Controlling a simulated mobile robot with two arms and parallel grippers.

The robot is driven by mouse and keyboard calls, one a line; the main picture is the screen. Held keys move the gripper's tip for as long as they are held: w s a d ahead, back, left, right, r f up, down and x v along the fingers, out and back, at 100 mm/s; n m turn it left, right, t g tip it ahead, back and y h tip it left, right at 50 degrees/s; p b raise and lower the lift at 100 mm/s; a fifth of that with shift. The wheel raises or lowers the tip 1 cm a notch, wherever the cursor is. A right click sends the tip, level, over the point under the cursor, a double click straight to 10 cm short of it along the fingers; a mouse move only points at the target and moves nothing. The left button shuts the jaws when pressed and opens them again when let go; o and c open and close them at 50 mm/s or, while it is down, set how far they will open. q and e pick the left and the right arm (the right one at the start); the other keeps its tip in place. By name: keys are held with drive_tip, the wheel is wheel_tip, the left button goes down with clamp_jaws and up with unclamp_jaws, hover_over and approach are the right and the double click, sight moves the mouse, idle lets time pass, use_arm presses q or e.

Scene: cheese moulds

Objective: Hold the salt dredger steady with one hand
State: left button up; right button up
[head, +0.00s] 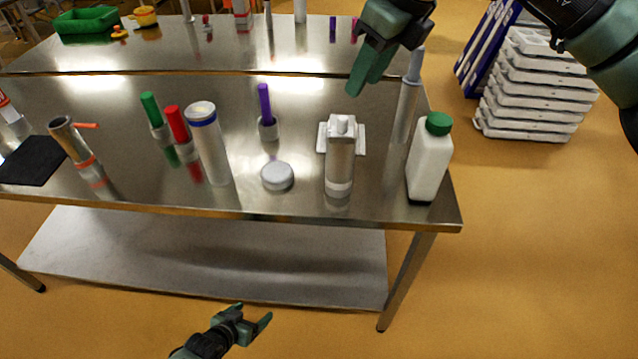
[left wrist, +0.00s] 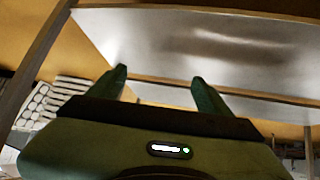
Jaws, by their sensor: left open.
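No label shows which item is the salt dredger. A steel canister (head: 340,165) with side lugs and a pale knob on top stands upright near the table's front edge. A pale cylinder (head: 209,145) with a blue band stands to its left. A flat round grey lid (head: 277,176) lies between them. My left gripper (head: 252,313) is open and empty, low in front of the table; its spread fingers also show in the left wrist view (left wrist: 159,76). My right gripper (head: 366,84) hangs above the table's right part, apart from the canister; its finger gap is unclear.
A white bottle (head: 430,160) with a green cap and a tall grey cylinder (head: 405,105) stand at the steel table's (head: 130,195) right end. Green, red and purple markers and a copper-banded tube (head: 77,145) stand further left. White trays (head: 530,85) are stacked on the floor.

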use_arm(q)
drive_tip(key=w+d+r+t+h, duration=0.15)
drive_tip(key=w+d+r, duration=0.25)
drive_tip(key=r, duration=0.5)
drive_tip(key=w+d+r+t+h, duration=0.1)
drive_tip(key=w+d+r+h, duration=0.3)
drive_tip(key=r, duration=0.4)
drive_tip(key=s+d+r+m+g+h, duration=0.1)
drive_tip(key=s+d+r+h, duration=0.3)
drive_tip(key=r, duration=0.5)
drive_tip(key=s+d+r+h, duration=0.15)
drive_tip(key=d+r, duration=0.35)
drive_tip(key=r, duration=0.5)
drive_tip(key=m+t+y, duration=0.3)
drive_tip(key=m+t, duration=0.1)
approach(330, 175)
drive_tip(key=x, duration=0.4)
drive_tip(key=d+x, duration=0.1)
drive_tip(key=x, duration=0.1)
drive_tip(key=shift+s, duration=0.4)
drive_tip(key=shift+w+a+t, duration=0.2)
drive_tip(key=shift+w+t, duration=0.05)
drive_tip(key=shift+w, duration=0.45)
drive_tip(key=x, duration=0.7)
drive_tip(key=shift+f, duration=0.1)
